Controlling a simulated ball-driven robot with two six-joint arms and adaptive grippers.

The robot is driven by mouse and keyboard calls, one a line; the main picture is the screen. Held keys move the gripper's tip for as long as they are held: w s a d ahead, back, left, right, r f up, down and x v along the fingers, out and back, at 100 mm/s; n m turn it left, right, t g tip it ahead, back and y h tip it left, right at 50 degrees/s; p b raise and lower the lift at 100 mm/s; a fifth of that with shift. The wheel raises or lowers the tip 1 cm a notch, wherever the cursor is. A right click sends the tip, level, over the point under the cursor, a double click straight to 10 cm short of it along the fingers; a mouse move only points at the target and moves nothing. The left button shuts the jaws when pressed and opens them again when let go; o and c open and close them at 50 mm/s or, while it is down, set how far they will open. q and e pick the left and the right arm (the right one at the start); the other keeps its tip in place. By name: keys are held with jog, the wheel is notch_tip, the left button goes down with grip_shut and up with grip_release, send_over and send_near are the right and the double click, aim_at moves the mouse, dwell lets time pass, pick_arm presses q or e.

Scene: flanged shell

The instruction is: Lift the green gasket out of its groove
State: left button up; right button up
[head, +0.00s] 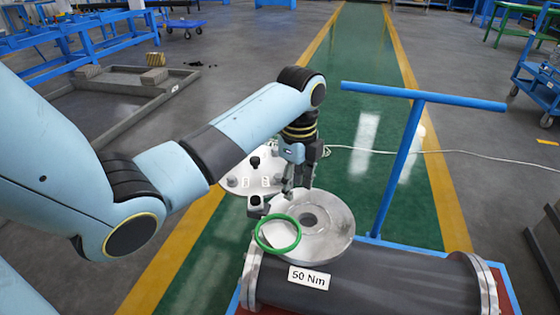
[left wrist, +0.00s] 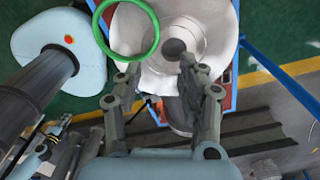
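The green gasket (head: 298,237), a thin ring, shows at the front left edge of the round metal flange (head: 338,237). It is off-centre and reaches past the flange's rim. In the left wrist view the gasket (left wrist: 156,38) is at the top, left of the flange's central hole, partly over the flange (left wrist: 210,30) and partly over floor. I cannot tell whether it touches the flange. My left gripper (head: 297,188) points down above the flange's back left part. In its wrist view the gripper (left wrist: 160,72) has its fingers apart with nothing between them. My right gripper is not in view.
A dark cylinder (head: 370,284) labelled 50 Nm lies in front of the flange. A blue T-shaped handle (head: 400,165) rises to the right. A pale plate with dark knobs (head: 240,180) is behind left. The green floor lane beyond is clear except for a white cable.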

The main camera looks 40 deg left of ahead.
pick_arm(q)
jog(key=b, duration=0.1)
send_over(290, 217)
jog(key=f, duration=0.5)
jog(key=shift+w+d, duration=0.2)
jog(key=shift+d, duration=0.15)
jog(key=f, duration=0.1)
jog(key=f+b, duration=0.1)
jog(key=f, duration=0.3)
jog(key=shift+s+a+b, duration=0.25)
jog(key=shift+a+b, duration=0.05)
jog(key=shift+b, duration=0.05)
jog(key=shift+c, duration=0.5)
grip_shut()
